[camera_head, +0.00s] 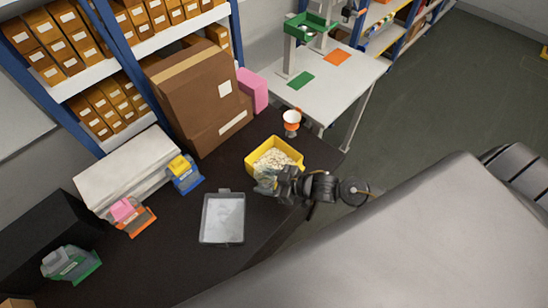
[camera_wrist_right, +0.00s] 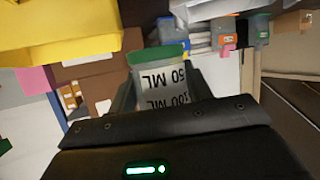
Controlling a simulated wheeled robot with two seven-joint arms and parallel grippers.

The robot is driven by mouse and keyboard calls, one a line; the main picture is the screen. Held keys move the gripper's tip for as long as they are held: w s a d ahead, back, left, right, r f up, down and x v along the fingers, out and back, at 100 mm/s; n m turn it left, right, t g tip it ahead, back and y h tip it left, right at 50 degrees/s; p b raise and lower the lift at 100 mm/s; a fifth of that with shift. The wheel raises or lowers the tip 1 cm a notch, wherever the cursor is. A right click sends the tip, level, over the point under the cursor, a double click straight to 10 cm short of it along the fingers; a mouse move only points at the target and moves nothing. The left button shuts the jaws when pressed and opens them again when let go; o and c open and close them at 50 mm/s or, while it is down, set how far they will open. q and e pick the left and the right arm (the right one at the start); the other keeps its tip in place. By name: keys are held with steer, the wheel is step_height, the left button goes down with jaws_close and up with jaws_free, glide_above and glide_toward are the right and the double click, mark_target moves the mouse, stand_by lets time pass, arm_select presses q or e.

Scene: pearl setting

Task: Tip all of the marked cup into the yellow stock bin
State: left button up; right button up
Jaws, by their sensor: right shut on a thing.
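The yellow stock bin (camera_head: 268,144) stands on the dark table and holds a heap of pale small pieces (camera_head: 273,162). In the right wrist view its yellow wall (camera_wrist_right: 60,30) fills the upper left. My right gripper (camera_head: 274,184) is shut on the marked cup (camera_head: 263,186), just at the near side of the bin. In the right wrist view the cup (camera_wrist_right: 165,85) shows a green band and black 50 ML and 100 ML marks, which read upside down. I cannot tell what is left inside the cup. My left gripper is in neither view.
A grey tray (camera_head: 222,218) lies on the near side of the bin. An orange-and-white cup (camera_head: 291,121) stands behind it. A large cardboard box (camera_head: 195,95), a pink bin (camera_head: 252,91) and a blue bin (camera_head: 185,175) line the back. Table around the tray is clear.

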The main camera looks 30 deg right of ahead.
mark_target(266, 172)
step_height(266, 172, up, 3)
steer(key=p, duration=0.2)
steer(key=shift+p, duration=0.4)
steer(key=shift+r, duration=1.5)
steer(key=shift+d, duration=0.1)
